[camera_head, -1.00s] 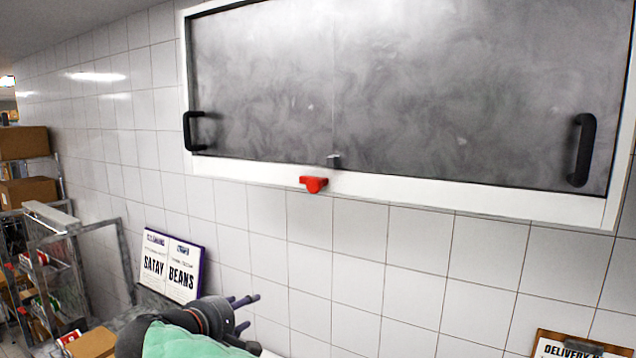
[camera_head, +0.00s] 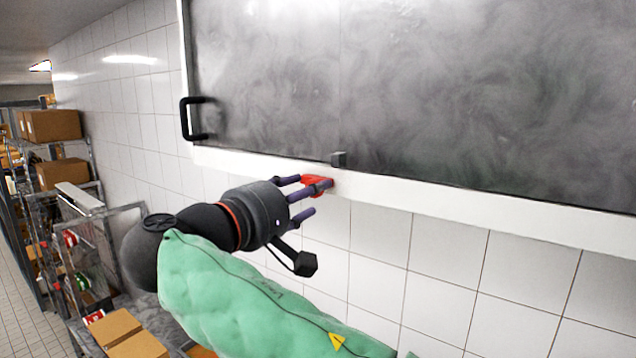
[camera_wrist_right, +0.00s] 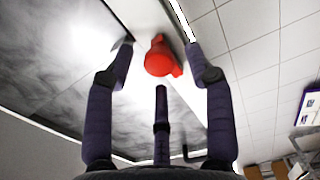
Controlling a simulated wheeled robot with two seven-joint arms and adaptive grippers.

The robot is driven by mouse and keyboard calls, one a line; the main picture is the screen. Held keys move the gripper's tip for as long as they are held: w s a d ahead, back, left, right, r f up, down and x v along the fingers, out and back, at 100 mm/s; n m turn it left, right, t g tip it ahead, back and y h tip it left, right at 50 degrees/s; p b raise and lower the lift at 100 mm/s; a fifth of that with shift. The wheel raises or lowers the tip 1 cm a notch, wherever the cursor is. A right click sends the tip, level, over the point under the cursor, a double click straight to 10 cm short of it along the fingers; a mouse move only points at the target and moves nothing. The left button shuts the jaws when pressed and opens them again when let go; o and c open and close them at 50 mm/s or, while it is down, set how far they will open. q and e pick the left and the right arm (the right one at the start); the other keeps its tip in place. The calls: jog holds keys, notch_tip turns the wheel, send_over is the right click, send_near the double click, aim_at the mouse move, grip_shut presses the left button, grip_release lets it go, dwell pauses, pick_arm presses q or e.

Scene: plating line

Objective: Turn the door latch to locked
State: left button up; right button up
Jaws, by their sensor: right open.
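My left gripper is not in view.
A black door handle (camera_head: 190,118) stands out from the left end of the doors. The tiled wall (camera_head: 440,275) below the frame is clear. At the left are a metal rack and cardboard boxes (camera_head: 53,125).

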jog(key=x, duration=0.3)
jog(key=shift+w+p, duration=0.2)
jog(key=shift+p, duration=0.2)
jog(key=shift+s, duration=0.2)
grip_shut()
